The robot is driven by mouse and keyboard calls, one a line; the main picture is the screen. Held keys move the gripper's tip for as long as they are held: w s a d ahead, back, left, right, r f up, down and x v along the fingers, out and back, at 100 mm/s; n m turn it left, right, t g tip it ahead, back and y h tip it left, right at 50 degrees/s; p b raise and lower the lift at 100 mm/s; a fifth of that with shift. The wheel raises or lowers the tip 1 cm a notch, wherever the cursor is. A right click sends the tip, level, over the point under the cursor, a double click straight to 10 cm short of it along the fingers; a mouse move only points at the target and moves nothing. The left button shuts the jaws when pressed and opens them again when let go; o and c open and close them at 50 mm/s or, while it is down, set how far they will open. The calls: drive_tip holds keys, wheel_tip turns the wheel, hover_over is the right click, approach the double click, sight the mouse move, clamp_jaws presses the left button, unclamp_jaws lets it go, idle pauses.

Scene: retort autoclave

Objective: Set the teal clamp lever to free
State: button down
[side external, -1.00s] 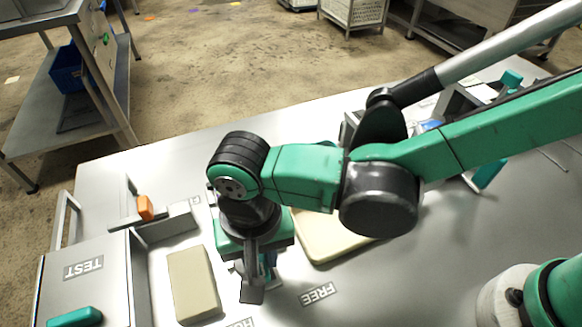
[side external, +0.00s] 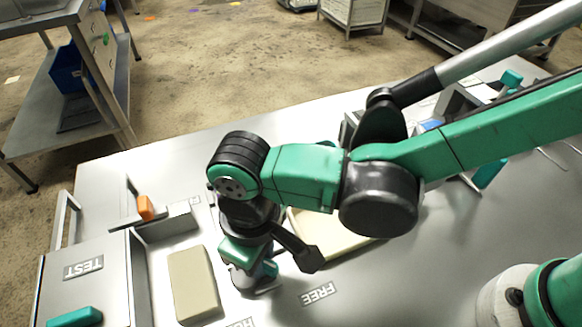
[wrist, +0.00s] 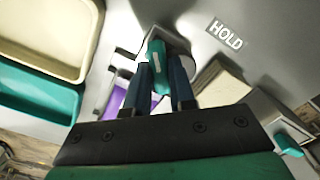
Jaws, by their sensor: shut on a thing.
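The teal clamp lever (wrist: 156,62), with a pale stripe on it, stands between my gripper's two dark fingers in the wrist view. My gripper (wrist: 161,88) is shut on it. In the side external view my gripper (side external: 256,277) points down at the clamp on the bench, and the lever is mostly hidden there. The FREE label (side external: 319,293) lies on the bench to the right of the gripper. The HOLD label (side external: 239,323) is partly cut off at the bottom edge; it reads clearly in the wrist view (wrist: 225,34), right of the lever.
A beige block (side external: 192,284) lies left of my gripper. Further left is a grey box (side external: 65,285) marked TEST with a teal handle (side external: 75,317). An orange piece (side external: 145,207) sits behind. A cream tray (side external: 335,238) lies behind to the right. Bench to the right of FREE is clear.

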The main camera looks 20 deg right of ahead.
drive_tip(key=shift+n, duration=0.5)
drive_tip(key=c, duration=0.7)
unclamp_jaws()
drive_tip(key=shift+c, duration=0.2)
drive_tip(key=shift+r, duration=2.85)
